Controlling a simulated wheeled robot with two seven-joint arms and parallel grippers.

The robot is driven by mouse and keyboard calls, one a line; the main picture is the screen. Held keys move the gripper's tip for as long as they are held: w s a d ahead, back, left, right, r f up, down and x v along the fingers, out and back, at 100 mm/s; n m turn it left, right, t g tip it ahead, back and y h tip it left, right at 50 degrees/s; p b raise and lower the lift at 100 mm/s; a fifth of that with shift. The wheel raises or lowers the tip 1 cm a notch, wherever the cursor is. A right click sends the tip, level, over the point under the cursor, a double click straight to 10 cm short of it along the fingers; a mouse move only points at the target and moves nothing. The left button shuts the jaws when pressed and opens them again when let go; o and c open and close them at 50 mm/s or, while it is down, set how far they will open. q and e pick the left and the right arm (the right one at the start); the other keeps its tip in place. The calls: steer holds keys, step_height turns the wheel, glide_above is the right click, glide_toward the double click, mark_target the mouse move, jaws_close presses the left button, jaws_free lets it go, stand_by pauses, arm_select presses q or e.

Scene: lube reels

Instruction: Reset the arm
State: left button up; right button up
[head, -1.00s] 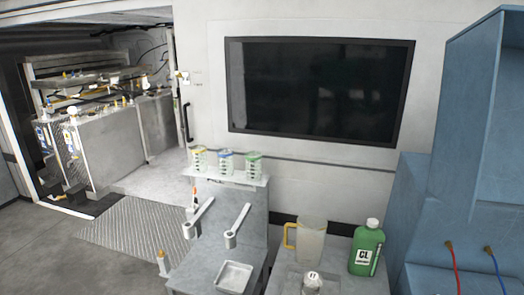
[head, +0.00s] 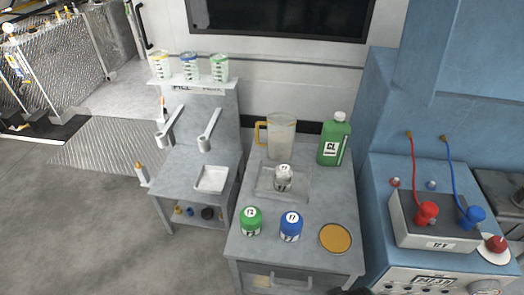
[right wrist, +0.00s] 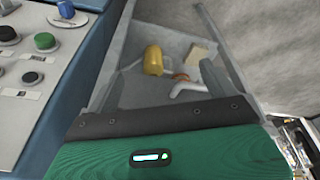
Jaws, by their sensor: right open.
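My right gripper (right wrist: 162,72) shows in the right wrist view, with two grey fingers apart and nothing between them. Its green housing with a small lit display fills the bottom of that view. Beyond the fingers lie a yellow cylinder (right wrist: 153,60) and a white bent piece (right wrist: 188,89), apart from the gripper as far as I can tell. In the head view only a small dark shape shows at the bottom edge, too little to identify. My left gripper is in neither view.
A grey table (head: 330,200) holds a clear jug (head: 284,140), a green bottle (head: 334,142), a green jar (head: 251,221), a blue jar (head: 291,226) and an orange disc (head: 335,238). A blue console (head: 380,180) stands right. Open floor (head: 85,215) lies left.

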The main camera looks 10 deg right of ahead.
steer(key=s+f+g, duration=0.1)
steer(key=s+f, duration=0.2)
steer(key=f, duration=0.9)
steer(key=s+f, duration=0.2)
steer(key=f, duration=1)
steer(key=s+d+f, duration=0.2)
steer(key=s+f, duration=0.5)
steer(key=s, duration=0.1)
steer(key=s+d+f+g, duration=0.1)
steer(key=s+f, duration=0.7)
steer(key=s, duration=0.1)
steer(key=shift+d, duration=0.4)
steer(key=shift+s, duration=0.1)
